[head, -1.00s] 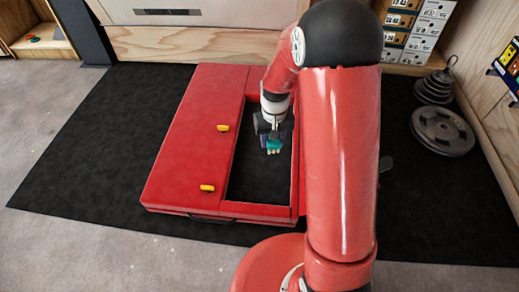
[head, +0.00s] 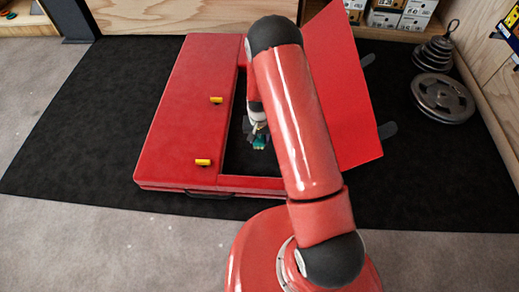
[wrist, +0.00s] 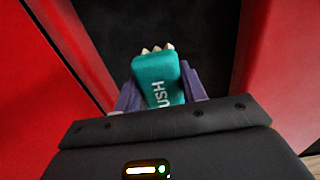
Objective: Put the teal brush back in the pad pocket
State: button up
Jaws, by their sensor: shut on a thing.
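The red crash pad (head: 172,140) lies on the black mat, with a dark rectangular pocket (head: 245,163) in its right part. A red flap (head: 345,95) stands raised at the pocket's right side. My gripper (head: 257,130) is in or just over the pocket, shut on the teal brush (head: 260,142). In the wrist view the teal brush (wrist: 158,80) sits between the purple fingers of my gripper (wrist: 160,92), its pale bristle tips pointing away from me. Dark pocket floor shows beyond it, with red walls on both sides. I cannot tell whether the brush touches the floor.
Two yellow tabs (head: 216,100) sit on the pad's left part. Boxes (head: 402,12) stand at the back right. The mat left of the pad is clear.

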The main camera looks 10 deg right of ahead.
aim_at(259, 155)
notch_tip(259, 155, down, 9)
jog(key=shift+r+b, duration=0.2)
jog(key=shift+b, duration=0.3)
jog(key=shift+f, duration=0.2)
jog(key=o, duration=1.3)
jog(key=shift+c, duration=0.2)
jog(key=shift+r, duration=0.15)
